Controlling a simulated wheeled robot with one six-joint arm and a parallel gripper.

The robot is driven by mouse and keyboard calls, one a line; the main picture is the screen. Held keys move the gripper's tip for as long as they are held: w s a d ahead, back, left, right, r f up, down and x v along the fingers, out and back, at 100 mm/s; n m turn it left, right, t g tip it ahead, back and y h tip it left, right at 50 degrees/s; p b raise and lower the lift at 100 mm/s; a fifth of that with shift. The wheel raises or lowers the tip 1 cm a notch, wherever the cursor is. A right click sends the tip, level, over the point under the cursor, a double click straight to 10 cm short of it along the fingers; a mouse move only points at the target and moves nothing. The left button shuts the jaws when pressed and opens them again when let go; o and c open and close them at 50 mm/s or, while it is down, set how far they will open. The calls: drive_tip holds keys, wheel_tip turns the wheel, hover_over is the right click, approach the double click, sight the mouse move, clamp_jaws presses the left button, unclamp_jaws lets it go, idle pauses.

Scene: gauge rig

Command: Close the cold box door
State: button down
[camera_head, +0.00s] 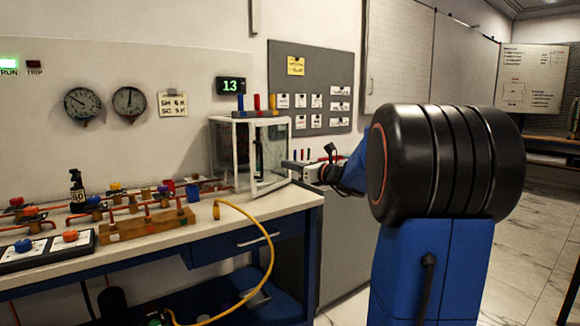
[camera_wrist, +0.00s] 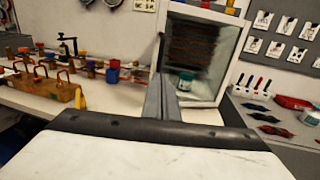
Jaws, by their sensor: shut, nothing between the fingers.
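The cold box (camera_head: 234,119) is a white-framed, glass-walled box at the right end of the bench. In the wrist view its white frame (camera_wrist: 205,14) surrounds a dark interior holding a small jar with a green lid (camera_wrist: 186,80). The door's exact angle is hard to tell; a pale upright strip stands at the left of the opening in the wrist view. My gripper (camera_head: 286,165) is at the box's right side, near its frame; I cannot tell if it touches. In the wrist view the shut, empty fingers (camera_wrist: 162,88) point at the opening and hide its lower left.
A wooden block with handles (camera_head: 146,226), valves and pipes crowd the bench left of the box. A yellow hose (camera_head: 262,232) hangs over the front edge. Red and dark tools (camera_wrist: 275,117) lie right of the box in the wrist view. Open floor (camera_head: 535,240) lies right.

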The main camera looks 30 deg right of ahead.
drive_tip(key=x, duration=1.1)
drive_tip(key=shift+a, duration=0.1)
drive_tip(key=w+a, duration=0.5)
drive_tip(key=w, duration=0.5)
drive_tip(key=shift+a+r, duration=0.2)
drive_tip(key=shift+a, duration=0.1)
drive_tip(key=shift+r, duration=0.1)
drive_tip(key=shift+a, duration=0.1)
